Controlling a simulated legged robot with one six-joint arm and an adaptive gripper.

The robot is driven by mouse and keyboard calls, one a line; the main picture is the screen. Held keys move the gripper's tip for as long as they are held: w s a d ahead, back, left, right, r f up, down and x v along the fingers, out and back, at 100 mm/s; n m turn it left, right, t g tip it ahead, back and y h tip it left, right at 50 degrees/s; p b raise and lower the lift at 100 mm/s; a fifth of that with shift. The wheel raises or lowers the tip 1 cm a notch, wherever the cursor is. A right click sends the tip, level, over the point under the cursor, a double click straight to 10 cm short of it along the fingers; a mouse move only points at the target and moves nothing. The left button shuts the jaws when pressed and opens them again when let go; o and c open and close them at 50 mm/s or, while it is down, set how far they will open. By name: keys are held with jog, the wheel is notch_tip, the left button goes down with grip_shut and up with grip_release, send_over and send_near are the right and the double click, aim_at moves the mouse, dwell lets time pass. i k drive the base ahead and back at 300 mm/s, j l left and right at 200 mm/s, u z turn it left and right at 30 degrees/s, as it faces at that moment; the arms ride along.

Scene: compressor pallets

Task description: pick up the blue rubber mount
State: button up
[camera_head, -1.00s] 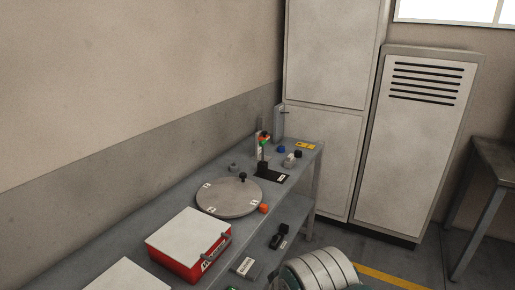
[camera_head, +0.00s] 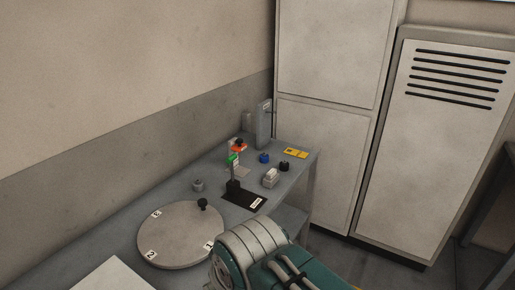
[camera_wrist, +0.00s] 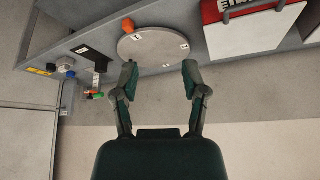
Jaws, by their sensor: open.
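The blue rubber mount (camera_head: 264,158) stands on the far part of the grey bench, left of a black mount (camera_head: 284,166) and behind a small whitish block (camera_head: 270,178). In the wrist view a small blue spot, likely the mount (camera_wrist: 71,75), shows at the left near the black stand. My gripper (camera_wrist: 158,72) is open and empty in the wrist view, its fingertips just short of the round disc on the picture. In the head view my teal and grey arm (camera_head: 250,258) covers the front right of the bench; the fingers are hidden there.
A black-based stand (camera_head: 244,196) with orange and green parts is in front of the mount. A numbered round disc (camera_head: 182,236) lies nearer. A grey knob (camera_head: 198,185), a yellow card (camera_head: 296,153) and a tall grey box (camera_head: 264,124) are around.

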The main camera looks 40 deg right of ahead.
aim_at(264, 157)
jog(key=i+l, duration=0.15)
jog(key=l, duration=0.2)
jog(key=i+l, duration=0.15)
jog(key=l, duration=0.2)
jog(key=i+l, duration=0.15)
jog(key=l, duration=0.2)
jog(key=i+l, duration=0.15)
jog(key=l, duration=0.2)
jog(key=i+l+u, duration=0.1)
jog(key=l, duration=0.25)
jog(key=i+l, duration=0.2)
jog(key=l, duration=0.15)
jog(key=i+l, duration=0.1)
jog(key=l, duration=0.25)
jog(key=i+l, duration=0.15)
jog(key=l, duration=0.25)
